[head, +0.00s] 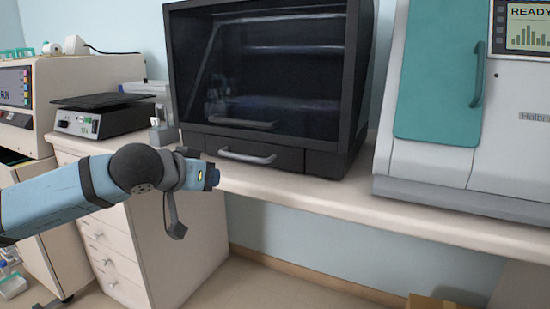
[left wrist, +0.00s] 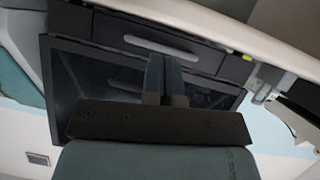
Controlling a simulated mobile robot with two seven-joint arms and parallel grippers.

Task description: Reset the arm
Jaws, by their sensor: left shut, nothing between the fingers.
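My left arm comes in from the left in the head view, and its wrist and gripper (head: 205,177) are in front of the counter edge, left of the black cabinet's drawer. The fingers are hard to make out there. In the left wrist view the two fingers of the left gripper (left wrist: 164,80) are together, with nothing between them. My right gripper is in neither view.
A black cabinet (head: 335,158) with a glass front and a drawer handle (head: 247,156) stands on the pale counter (head: 300,190). A white machine with a teal door (head: 440,70) is at right. A black-topped device (head: 90,118) is at left.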

